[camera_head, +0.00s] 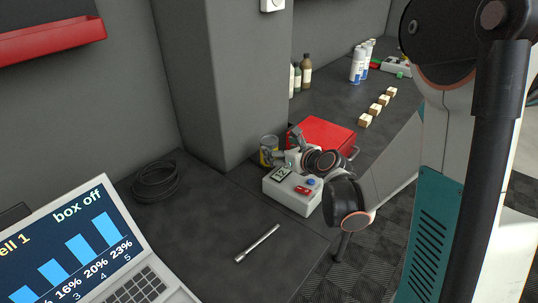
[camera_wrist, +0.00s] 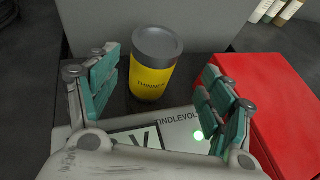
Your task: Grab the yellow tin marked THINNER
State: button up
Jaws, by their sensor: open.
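The yellow tin marked THINNER (camera_wrist: 152,78) stands upright in the wrist view, with a grey lid and dark lettering on its side. In the head view the tin (camera_head: 268,150) is small, beside the grey pillar and partly hidden by my gripper (camera_head: 287,157). In the wrist view my gripper (camera_wrist: 160,100) is open, with one teal-padded finger to the left of the tin and one to the right. The tin is beyond the fingertips, and nothing is between the pads. I cannot tell the exact gap.
A white device (camera_head: 292,190) with a display and buttons lies under my gripper. A red box (camera_head: 322,136) is close on the right. The grey pillar (camera_head: 236,80) stands behind the tin. A metal bar (camera_head: 257,243), cable coil (camera_head: 156,181) and laptop (camera_head: 90,255) are nearer.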

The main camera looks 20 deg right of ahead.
aim_at(274, 147)
jog(key=shift+a+r+b+x, duration=0.15)
jog(key=shift+b+x, duration=0.2)
jog(key=shift+x, duration=0.65)
jog(key=shift+a+b+x, duration=0.1)
jog(key=shift+b+x, duration=0.25)
jog(key=shift+x, duration=0.65)
jog(key=shift+a+r+b+x, duration=0.15)
jog(key=shift+b+x, duration=0.2)
jog(key=shift+x, duration=0.7)
jog(key=c, duration=1.3)
jog(key=shift+r, duration=0.1)
jog(key=shift+c, duration=0.2)
